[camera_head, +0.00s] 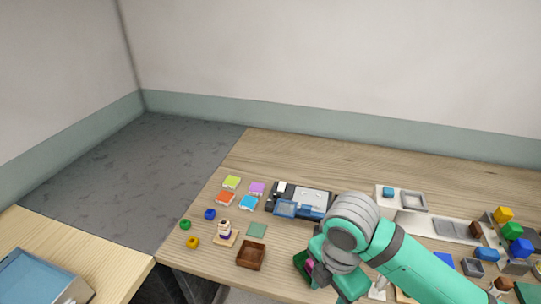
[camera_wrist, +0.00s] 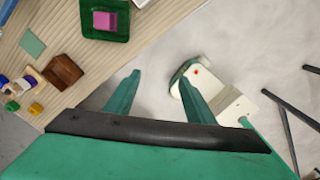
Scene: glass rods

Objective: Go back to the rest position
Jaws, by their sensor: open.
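My gripper (camera_wrist: 159,76) is open and empty in the wrist view. Its two green fingers point past the table's front edge, over the grey floor. In the head view, my arm reaches in from the lower right over the front of the table, and the fingertips are hidden. A green tray (camera_wrist: 88,32) with a pink block (camera_wrist: 105,21) in it lies on the table beyond the fingers, apart from them. In the head view my wrist covers part of that tray (camera_head: 299,258).
The wooden table (camera_head: 310,151) holds a brown box (camera_head: 243,262), a green square (camera_head: 257,230), several coloured packets (camera_head: 231,181), a black-and-grey device (camera_head: 310,197) and coloured blocks (camera_head: 503,214) at right. A second table with a blue tray (camera_head: 35,280) stands at lower left.

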